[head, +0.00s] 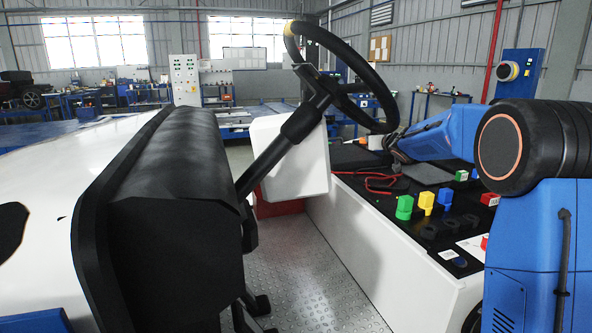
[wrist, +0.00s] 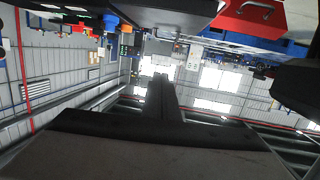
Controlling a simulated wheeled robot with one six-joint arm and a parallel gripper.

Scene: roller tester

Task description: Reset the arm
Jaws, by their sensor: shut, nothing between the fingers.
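My arm comes in from the right in the head view, with its blue link stretching left over the black console top. My gripper shows in the wrist view (wrist: 161,88) as a dark body with narrow fingers pointing ahead. The fingers are shut and hold nothing. In the head view the arm's end lies just behind the lower right of the steering wheel (head: 372,66), and the fingers cannot be made out there. I cannot tell whether it touches anything.
A red case (wrist: 255,18) appears in the wrist view, which is upside down. The metal floor (head: 300,275) is clear.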

